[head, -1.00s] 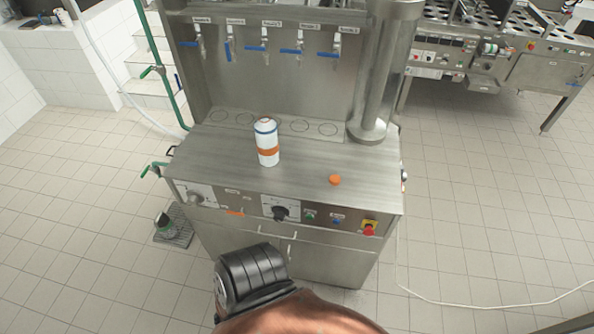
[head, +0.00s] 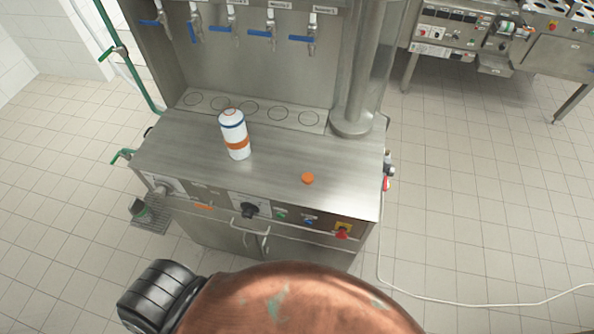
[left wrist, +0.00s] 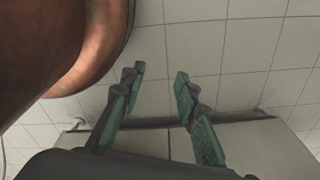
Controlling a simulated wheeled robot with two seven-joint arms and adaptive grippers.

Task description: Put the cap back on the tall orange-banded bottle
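The tall white bottle (head: 233,136) with an orange band and a blue ring stands upright on the steel counter (head: 185,150), left of its middle. The orange cap (head: 307,178) lies on the counter to the bottle's right, nearer the front edge and apart from the bottle. My left gripper (left wrist: 158,82) shows in the left wrist view, with its two green-grey fingers spread and nothing between them. Tiled floor and the top of a cabinet lie beyond the fingers. Neither gripper's fingers are visible in the head view. My right gripper is not in view.
Several taps with blue levers (head: 230,20) hang over the back of the counter. A steel column (head: 352,120) stands at its back right. The front panel has knobs and a red button (head: 341,234). The counter around bottle and cap is clear.

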